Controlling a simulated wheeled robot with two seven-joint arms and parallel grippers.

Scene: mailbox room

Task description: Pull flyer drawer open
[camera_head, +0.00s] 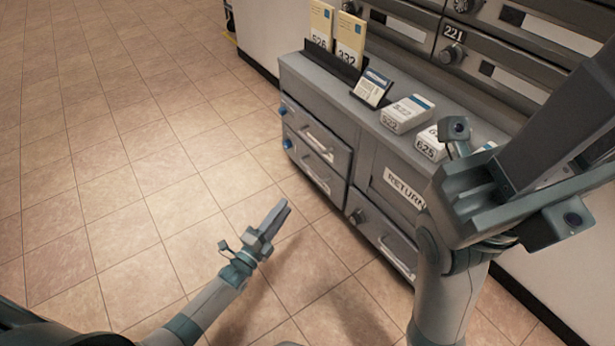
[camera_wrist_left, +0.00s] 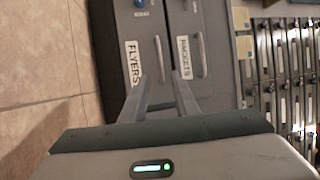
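The flyer drawer (camera_head: 303,160) is the lower of two grey drawers at the left end of the cabinet and looks closed. In the left wrist view its front (camera_wrist_left: 128,25) carries a FLYERS label (camera_wrist_left: 133,63) and a pale bar handle (camera_wrist_left: 160,58). My left gripper (camera_head: 281,207) is in front of and below this drawer, apart from it. In the left wrist view its two fingers (camera_wrist_left: 161,82) are spread and empty, with the flyer handle beyond the gap. My right gripper (camera_head: 560,115) looms large at the right, close to the head camera; its fingertips do not show clearly.
The PACKETS drawer (camera_wrist_left: 188,30) is directly above the flyer drawer. The cabinet top (camera_head: 345,95) holds a card rack (camera_head: 333,68) and several white boxes. A RETURN panel (camera_head: 395,185) is to the right. Mailboxes (camera_head: 480,50) stand behind. The tiled floor (camera_head: 130,150) at left is clear.

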